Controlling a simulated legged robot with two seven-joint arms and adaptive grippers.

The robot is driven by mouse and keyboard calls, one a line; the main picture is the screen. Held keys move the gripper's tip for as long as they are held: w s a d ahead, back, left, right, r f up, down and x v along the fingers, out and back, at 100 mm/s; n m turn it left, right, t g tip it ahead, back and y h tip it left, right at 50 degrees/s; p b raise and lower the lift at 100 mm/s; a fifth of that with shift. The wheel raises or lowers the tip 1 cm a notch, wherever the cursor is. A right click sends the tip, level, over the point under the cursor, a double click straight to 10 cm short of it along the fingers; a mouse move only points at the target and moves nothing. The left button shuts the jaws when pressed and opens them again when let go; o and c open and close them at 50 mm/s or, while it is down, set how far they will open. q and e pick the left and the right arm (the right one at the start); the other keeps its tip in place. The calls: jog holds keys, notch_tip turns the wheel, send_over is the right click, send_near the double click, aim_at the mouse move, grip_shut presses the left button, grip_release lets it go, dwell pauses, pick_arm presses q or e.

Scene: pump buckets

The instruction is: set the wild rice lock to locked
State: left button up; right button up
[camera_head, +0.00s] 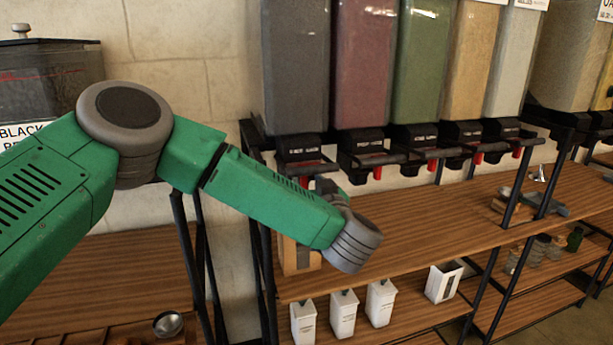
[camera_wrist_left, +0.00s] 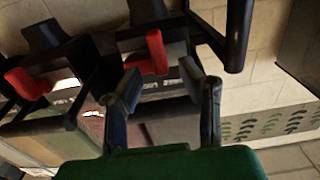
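A row of tall dispensers with black pump bases stands at the back. Their small labels are too blurred to read, so I cannot tell for sure which one is wild rice. The leftmost dark grey dispenser (camera_head: 295,65) is nearest my left gripper. In the left wrist view, my left gripper (camera_wrist_left: 160,72) is open, its two fingers apart. A red lock tab (camera_wrist_left: 156,52) on a black base shows between and just beyond the fingertips; contact cannot be told. A second red tab (camera_wrist_left: 28,84) is on the neighbouring base. In the head view my wrist mostly hides the left gripper. My right gripper is not in view.
A wooden counter (camera_head: 430,225) runs below the dispensers. White containers (camera_head: 343,313) stand on the shelf underneath. Black frame posts flank my arm. A dark bin (camera_head: 50,75) is at the left, with a metal bowl (camera_head: 168,324) below. Black handles stick out from the dispenser bases.

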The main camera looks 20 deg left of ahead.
aim_at(311, 177)
pick_arm(q)
jog(key=shift+x, duration=1.25)
grip_shut()
jog(key=shift+w+d, duration=0.3)
jog(key=shift+d, duration=0.25)
jog(key=shift+w+d, duration=0.3)
jog(key=shift+d, duration=0.25)
